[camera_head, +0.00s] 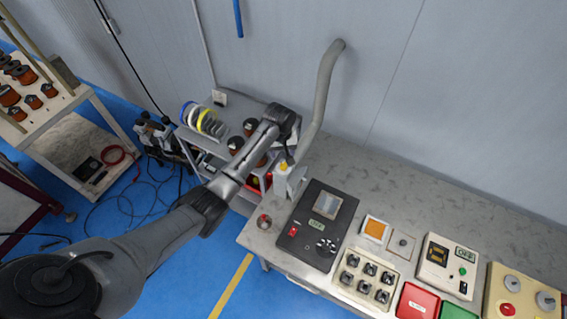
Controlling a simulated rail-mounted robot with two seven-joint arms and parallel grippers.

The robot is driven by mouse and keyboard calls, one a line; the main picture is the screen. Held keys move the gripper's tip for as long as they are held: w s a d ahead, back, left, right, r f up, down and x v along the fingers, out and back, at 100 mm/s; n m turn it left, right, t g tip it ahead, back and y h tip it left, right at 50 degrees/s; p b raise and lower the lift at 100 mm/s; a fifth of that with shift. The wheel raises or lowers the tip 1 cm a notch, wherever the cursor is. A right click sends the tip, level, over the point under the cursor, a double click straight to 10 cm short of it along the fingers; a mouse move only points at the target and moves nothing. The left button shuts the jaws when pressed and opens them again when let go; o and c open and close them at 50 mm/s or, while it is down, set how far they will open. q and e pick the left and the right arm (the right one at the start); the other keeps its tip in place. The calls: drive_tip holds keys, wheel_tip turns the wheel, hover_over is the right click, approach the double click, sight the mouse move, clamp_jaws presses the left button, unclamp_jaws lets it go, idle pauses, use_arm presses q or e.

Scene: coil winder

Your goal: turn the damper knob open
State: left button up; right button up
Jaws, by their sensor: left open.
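My left arm reaches in from the lower left, and its wrist bends down beside the grey curved duct (325,85). My left gripper (288,155) is at the duct's lower end, small and partly hidden by the wrist; its jaws are open. A small yellow knob-like part (284,167) shows just below it, on top of a pale grey block (290,183) on the bench. It may be the damper knob; its markings and turn position are too small to read. I cannot tell whether the fingers touch it. My right gripper is out of view.
A cart with spools (204,120) stands behind my arm. Cables lie on the blue floor. The bench's back strip is clear.

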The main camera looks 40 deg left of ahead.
sight(284, 164)
use_arm(q)
wheel_tip(284, 164, down, 8)
drive_tip(key=shift+w+d+f, duration=0.1)
drive_tip(key=shift+w+d, duration=0.05)
idle(0.3)
drive_tip(key=c, duration=0.9)
